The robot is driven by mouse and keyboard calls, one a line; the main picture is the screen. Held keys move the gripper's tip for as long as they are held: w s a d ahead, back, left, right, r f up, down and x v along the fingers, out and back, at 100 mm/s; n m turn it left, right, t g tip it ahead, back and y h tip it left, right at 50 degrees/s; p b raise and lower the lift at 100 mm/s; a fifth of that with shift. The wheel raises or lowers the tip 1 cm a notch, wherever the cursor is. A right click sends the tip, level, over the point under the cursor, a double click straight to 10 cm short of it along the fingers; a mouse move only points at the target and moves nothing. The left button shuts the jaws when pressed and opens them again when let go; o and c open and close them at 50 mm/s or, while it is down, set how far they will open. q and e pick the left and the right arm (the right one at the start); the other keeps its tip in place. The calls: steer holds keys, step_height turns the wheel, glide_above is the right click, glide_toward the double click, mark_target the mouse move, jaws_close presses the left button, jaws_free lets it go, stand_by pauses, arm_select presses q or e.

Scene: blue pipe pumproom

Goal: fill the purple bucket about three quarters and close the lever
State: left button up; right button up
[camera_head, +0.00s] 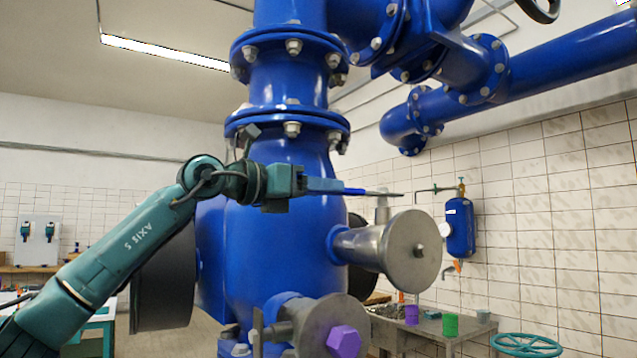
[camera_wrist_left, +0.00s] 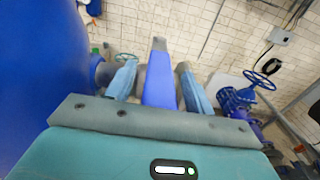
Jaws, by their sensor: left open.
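The small purple bucket (camera_head: 412,315) stands on the grey bench (camera_head: 432,330) by the tiled wall. An orange lever (camera_head: 457,266) shows at the outlet below the blue wall tank (camera_head: 460,228); its exact position is too small to tell. The bucket is left of this outlet, not under it. My left gripper (camera_head: 340,188) is raised in front of the big blue pipe, well short of the tank. Its fingers, seen in the left wrist view (camera_wrist_left: 156,68), are apart. A blue piece with a grey tip (camera_wrist_left: 160,85) projects between them. My right gripper is out of view.
A teal handwheel (camera_head: 527,345) is at lower right.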

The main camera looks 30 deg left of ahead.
arm_select(q)
steer(key=shift+w+d, duration=0.1)
steer(key=shift+w, duration=0.05)
steer(key=shift+c, duration=0.2)
jaws_close()
stand_by(0.3)
